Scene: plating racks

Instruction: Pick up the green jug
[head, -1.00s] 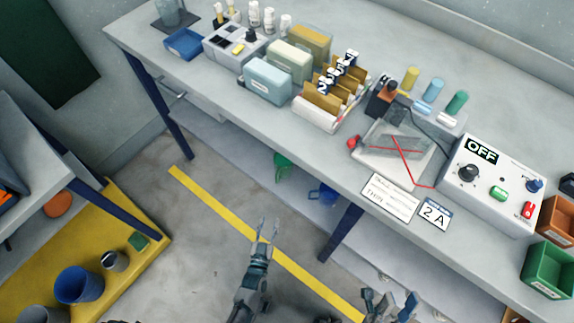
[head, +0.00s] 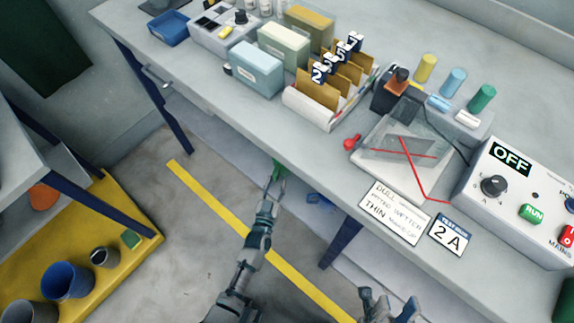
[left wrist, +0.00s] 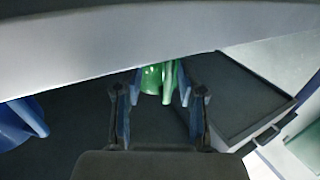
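The green jug (head: 280,169) is on the shelf under the long bench, mostly hidden by the bench top in the head view. In the left wrist view the green jug (left wrist: 157,80) shows ahead between the two fingertips, its upper part cut off by the bench edge. My left gripper (head: 272,182) reaches under the bench edge right at the jug. In the left wrist view its fingers (left wrist: 155,95) are apart, with no visible grip on the jug. My right gripper (head: 390,300) is at the bottom of the head view, its fingers apart and empty.
A blue jug (head: 319,201) stands on the same shelf, to the right; it shows at left in the wrist view (left wrist: 20,122). The bench top (head: 215,92) hangs over the left gripper. A bench leg (head: 341,243) stands to the right. The floor around the yellow line is clear.

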